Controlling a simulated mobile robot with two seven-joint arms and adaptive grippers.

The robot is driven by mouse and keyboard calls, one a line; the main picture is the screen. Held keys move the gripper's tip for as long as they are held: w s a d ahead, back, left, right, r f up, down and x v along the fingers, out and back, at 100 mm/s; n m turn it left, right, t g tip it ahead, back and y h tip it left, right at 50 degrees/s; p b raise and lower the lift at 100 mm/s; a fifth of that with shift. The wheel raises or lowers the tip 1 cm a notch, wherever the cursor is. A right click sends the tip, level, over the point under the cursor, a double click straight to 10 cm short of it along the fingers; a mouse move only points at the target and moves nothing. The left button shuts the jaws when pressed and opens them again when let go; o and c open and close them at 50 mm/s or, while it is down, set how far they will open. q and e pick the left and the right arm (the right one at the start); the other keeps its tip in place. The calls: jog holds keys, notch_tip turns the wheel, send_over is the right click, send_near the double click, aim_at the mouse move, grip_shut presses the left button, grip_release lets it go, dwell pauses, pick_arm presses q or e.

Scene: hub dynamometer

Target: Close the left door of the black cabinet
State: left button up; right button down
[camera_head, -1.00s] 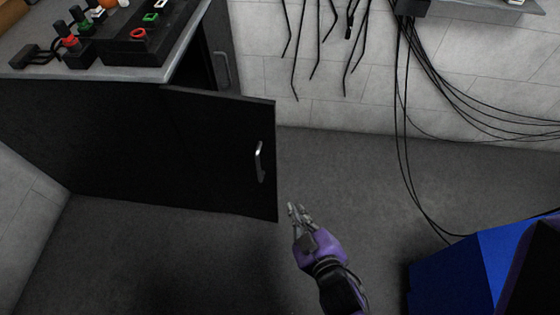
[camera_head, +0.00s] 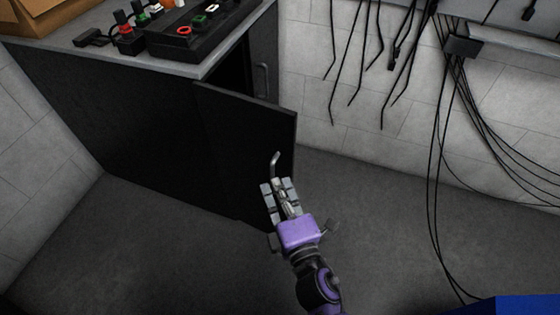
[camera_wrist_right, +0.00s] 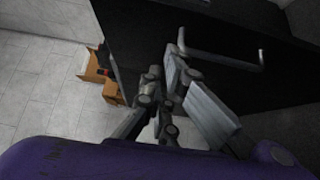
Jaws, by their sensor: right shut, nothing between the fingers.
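The black cabinet (camera_head: 120,120) stands at the upper left in the head view. Its left door (camera_head: 240,130) is swung open, with a dark gap between it and the cabinet body. The door's metal handle (camera_head: 275,161) is near its free edge; it also shows in the wrist view (camera_wrist_right: 222,57). My right gripper (camera_head: 280,186) is shut and empty, in front of the door's lower part just below the handle. It hides some of the door; I cannot tell whether it touches. The other door (camera_head: 262,75) shows a handle behind the opening. My left gripper is out of view.
On the cabinet top (camera_head: 205,66) are a black box (camera_head: 200,32) with coloured parts and a cardboard box (camera_head: 60,12). Black cables (camera_head: 437,150) hang on the right wall. A blue object (camera_head: 525,307) is at the lower right. The floor right of the door is clear.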

jog(key=w, duration=0.8)
jog(key=shift+p, duration=0.35)
jog(key=shift+d, duration=0.1)
